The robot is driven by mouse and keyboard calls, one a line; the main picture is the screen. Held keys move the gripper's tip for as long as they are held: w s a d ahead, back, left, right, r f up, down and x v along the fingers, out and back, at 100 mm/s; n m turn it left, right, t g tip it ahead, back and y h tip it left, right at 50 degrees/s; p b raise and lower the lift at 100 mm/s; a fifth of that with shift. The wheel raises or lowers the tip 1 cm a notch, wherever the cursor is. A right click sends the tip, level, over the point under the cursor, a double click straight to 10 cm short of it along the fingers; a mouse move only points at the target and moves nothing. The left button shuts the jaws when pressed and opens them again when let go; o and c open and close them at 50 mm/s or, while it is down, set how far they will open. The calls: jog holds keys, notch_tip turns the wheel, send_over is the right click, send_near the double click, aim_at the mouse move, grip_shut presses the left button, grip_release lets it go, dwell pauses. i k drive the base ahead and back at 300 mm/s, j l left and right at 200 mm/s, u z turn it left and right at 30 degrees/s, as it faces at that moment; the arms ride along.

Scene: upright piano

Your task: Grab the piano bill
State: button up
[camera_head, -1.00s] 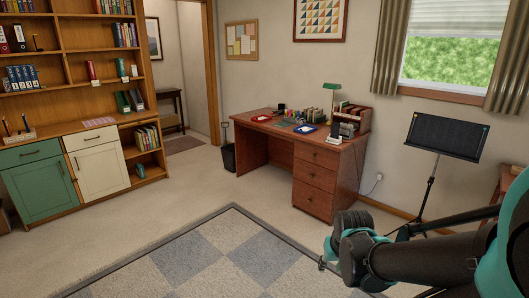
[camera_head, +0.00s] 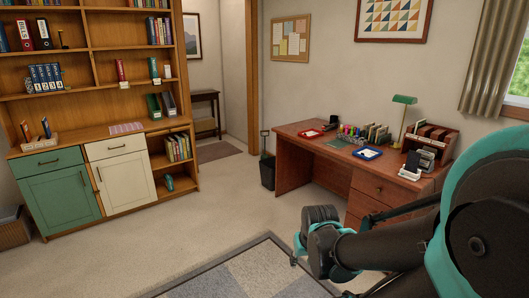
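I cannot make out the piano bill, and no piano is in view. A wooden desk (camera_head: 300,133) stands right of centre, with a red tray (camera_head: 310,134) and a blue tray (camera_head: 367,153) on top; papers in them are too small to read. A pinkish flat item (camera_head: 126,128) lies on the bookcase counter at left. My gripper (camera_head: 295,259) is at lower middle, over the floor and rug edge, well apart from the desk. Its fingers are mostly hidden behind my arm, so its opening does not show.
A large bookcase with green and cream cabinets (camera_head: 124,184) fills the left. A black bin (camera_head: 267,172) stands left of the desk. A corkboard (camera_head: 291,37) with papers hangs on the back wall. A doorway (camera_head: 215,80) opens between. The carpet (camera_head: 190,230) in front is clear.

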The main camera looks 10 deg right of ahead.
aim_at(368, 153)
jog(key=i+z, duration=0.2)
jog(key=i, duration=0.25)
jog(key=i+j+z, duration=0.25)
jog(key=i, duration=0.15)
jog(key=i+j+z, duration=0.2)
jog(key=i, duration=0.25)
jog(key=i+j+z, duration=0.25)
jog(key=i, duration=0.15)
